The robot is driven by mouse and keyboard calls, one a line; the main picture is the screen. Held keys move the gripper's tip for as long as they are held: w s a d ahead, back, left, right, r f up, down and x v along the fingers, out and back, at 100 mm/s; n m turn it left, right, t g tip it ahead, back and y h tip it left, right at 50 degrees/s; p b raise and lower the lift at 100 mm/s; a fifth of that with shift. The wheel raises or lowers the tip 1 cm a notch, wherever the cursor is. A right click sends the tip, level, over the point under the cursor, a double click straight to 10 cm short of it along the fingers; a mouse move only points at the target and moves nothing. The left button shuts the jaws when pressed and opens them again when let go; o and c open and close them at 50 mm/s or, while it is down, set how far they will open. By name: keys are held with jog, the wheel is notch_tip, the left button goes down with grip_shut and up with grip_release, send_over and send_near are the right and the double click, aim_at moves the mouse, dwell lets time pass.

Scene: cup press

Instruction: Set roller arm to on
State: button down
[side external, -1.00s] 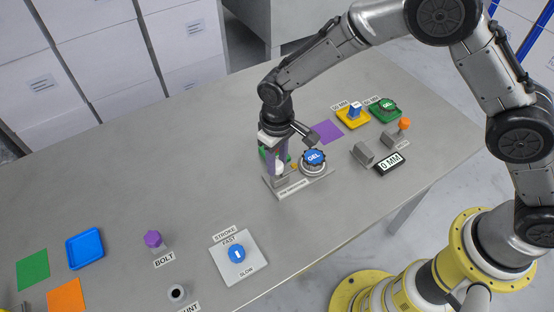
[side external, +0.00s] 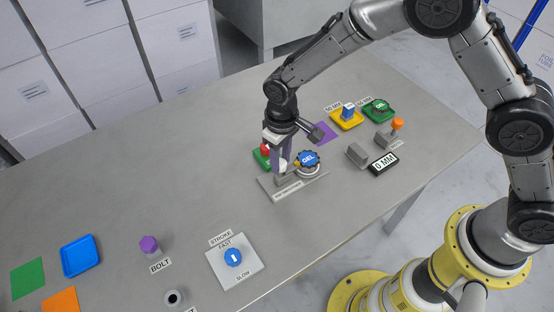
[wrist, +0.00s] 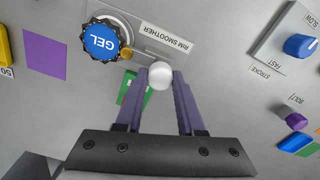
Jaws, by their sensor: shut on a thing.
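In the wrist view the GEL dial (wrist: 103,40) sits left of the RIM SMOOTHER label (wrist: 166,36). A white ball knob (wrist: 160,75), apparently the end of the roller arm, is between my fingertips. My gripper (wrist: 161,78) is shut on this knob, its purple fingers on either side. In the side view my gripper (side external: 283,167) is low over the plate, left of the dial. The rest of the roller arm is largely hidden, and no on mark is readable.
A grey block (side external: 358,154) and a 0 MM display (side external: 384,163) lie to the right. The stroke plate (side external: 218,262) is at the front.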

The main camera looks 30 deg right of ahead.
jog(key=c, duration=0.5)
grip_release()
jog(key=shift+d, duration=0.2)
notch_tip(320, 180, up, 14)
jog(key=shift+f, duration=0.1)
jog(key=shift+w+d, duration=0.1)
